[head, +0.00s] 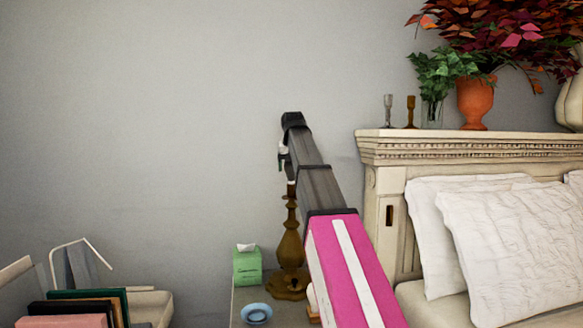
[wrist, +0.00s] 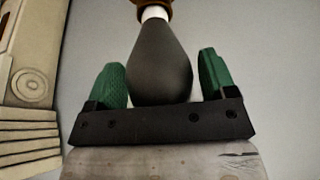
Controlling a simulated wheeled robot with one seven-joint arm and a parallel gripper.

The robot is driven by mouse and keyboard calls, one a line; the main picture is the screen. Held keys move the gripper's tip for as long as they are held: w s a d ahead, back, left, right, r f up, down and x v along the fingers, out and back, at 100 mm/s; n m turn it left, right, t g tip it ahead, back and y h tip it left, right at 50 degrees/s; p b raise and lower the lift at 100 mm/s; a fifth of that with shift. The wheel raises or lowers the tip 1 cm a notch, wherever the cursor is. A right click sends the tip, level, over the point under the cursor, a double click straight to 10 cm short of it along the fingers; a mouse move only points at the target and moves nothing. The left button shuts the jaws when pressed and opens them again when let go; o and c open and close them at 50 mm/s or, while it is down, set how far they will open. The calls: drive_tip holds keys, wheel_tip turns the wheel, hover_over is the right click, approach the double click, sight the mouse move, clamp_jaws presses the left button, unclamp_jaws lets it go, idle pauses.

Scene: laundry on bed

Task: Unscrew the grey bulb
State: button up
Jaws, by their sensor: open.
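The dark grey bulb (wrist: 163,65) fills the middle of the wrist view. Its white neck (wrist: 154,13) meets a brown socket (wrist: 152,2) at the top edge. My gripper (wrist: 163,80) is open, with one green finger on each side of the bulb's wide end. A gap shows between each finger and the bulb, clearer on the right. In the head view, my gripper (head: 283,158) is above the brass lamp base (head: 290,248), partly behind my arm. The bulb is mostly hidden there.
The lamp stands on a nightstand (head: 243,300) with a green tissue box (head: 247,266) and a blue bowl (head: 256,313). A carved headboard (head: 384,215) and white pillows (head: 515,235) are at right. The wall space left of the lamp is clear.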

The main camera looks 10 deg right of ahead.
drive_tip(key=m+h, duration=0.1)
drive_tip(key=m, duration=0.2)
drive_tip(key=m+g+h, duration=0.1)
drive_tip(key=m, duration=0.3)
drive_tip(key=m+h, duration=0.1)
drive_tip(key=m, duration=0.1)
drive_tip(key=shift+m+g, duration=0.4)
drive_tip(key=m, duration=0.2)
drive_tip(key=m+g+h, duration=0.1)
drive_tip(key=m, duration=0.1)
drive_tip(key=shift+g, duration=0.3)
drive_tip(key=shift+c, duration=0.3)
